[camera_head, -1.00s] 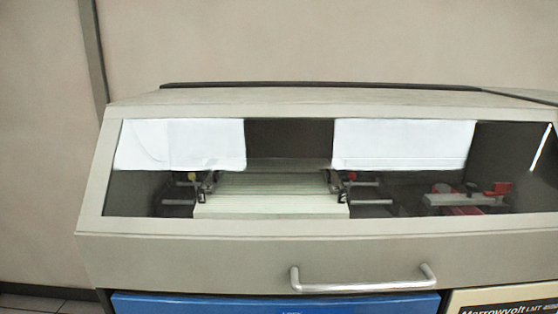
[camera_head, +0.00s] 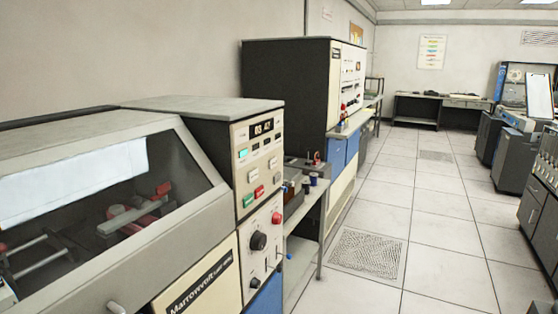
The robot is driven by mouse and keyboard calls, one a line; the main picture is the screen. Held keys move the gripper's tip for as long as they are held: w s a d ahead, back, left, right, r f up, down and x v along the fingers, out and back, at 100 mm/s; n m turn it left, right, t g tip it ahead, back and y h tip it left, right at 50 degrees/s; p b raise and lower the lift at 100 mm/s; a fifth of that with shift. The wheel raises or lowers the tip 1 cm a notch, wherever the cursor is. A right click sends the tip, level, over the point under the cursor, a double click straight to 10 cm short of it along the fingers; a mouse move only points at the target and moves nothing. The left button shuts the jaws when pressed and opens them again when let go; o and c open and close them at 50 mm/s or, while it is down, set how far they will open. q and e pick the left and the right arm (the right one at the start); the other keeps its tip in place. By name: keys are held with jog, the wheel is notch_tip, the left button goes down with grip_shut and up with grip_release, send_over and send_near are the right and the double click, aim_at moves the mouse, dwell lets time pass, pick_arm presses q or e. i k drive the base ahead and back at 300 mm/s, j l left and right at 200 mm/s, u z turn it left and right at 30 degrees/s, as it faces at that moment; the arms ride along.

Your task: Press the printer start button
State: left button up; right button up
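The printer (camera_head: 160,215) stands at the left, with a slanted clear window in its grey cover. Its cream control panel (camera_head: 257,150) faces right and carries a small display reading digits, several small buttons, a green button (camera_head: 248,200) and a red button (camera_head: 260,192). Below are a round red knob or button (camera_head: 277,217) and a black dial (camera_head: 258,240). Labels are too small to read, so I cannot tell which is the start button. Neither of my grippers is in view.
A small side table (camera_head: 308,215) with small items stands just beyond the printer. A tall dark cabinet (camera_head: 290,85) stands behind it. The tiled floor (camera_head: 410,230) to the right is clear, with a floor grille (camera_head: 368,254). Grey cabinets (camera_head: 540,190) line the right side.

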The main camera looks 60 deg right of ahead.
aim_at(249, 200)
jog(key=z, duration=1.7)
